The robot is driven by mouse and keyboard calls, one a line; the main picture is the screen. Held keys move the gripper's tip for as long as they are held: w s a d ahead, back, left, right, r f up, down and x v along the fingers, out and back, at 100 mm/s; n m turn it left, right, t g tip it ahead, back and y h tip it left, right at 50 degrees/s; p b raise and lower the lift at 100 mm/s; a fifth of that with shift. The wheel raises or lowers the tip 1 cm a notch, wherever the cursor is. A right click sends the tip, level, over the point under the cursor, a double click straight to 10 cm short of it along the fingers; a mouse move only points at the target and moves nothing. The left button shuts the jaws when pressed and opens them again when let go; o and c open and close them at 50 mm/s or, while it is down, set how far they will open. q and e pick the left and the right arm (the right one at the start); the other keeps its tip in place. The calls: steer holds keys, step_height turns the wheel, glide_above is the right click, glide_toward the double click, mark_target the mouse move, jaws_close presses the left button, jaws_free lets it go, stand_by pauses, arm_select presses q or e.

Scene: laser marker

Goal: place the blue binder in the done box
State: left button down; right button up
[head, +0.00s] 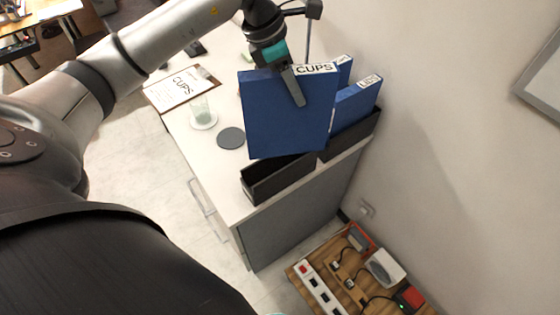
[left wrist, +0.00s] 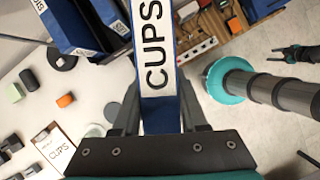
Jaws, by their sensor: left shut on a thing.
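The blue binder (head: 285,125), with a white "CUPS" label on its spine, hangs upright from my left gripper (head: 293,92). One dark finger lies across its near face; the other is hidden behind it. In the left wrist view the label of the blue binder (left wrist: 155,60) runs between both fingers. An open black box (head: 278,180) stands on the cabinet's front end, below the binder; its far part is hidden. A second black box (head: 352,135) behind it holds two other blue binders (head: 355,103). I cannot read which box is the done box.
A clipboard marked "CUPS" (head: 182,88), a glass (head: 202,115) and a dark round disc (head: 231,138) lie left on the white cabinet top (head: 205,158). The wall is close on the right. A wooden board with electrical parts (head: 345,275) is below.

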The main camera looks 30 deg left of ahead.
mark_target(267, 110)
arm_select(q)
steer(key=w+a+r+n+t+y+p, duration=0.1)
steer(key=w+a+r+n+y, duration=0.15)
steer(key=n, duration=0.25)
step_height(267, 110, down, 20)
steer(key=shift+s+a+h, duration=0.35)
steer(key=shift+a+h, duration=0.05)
steer(key=shift+h, duration=0.05)
steer(key=shift+f, duration=0.15)
steer(key=shift+c, duration=2.2)
jaws_free()
steer(key=v, duration=1.2)
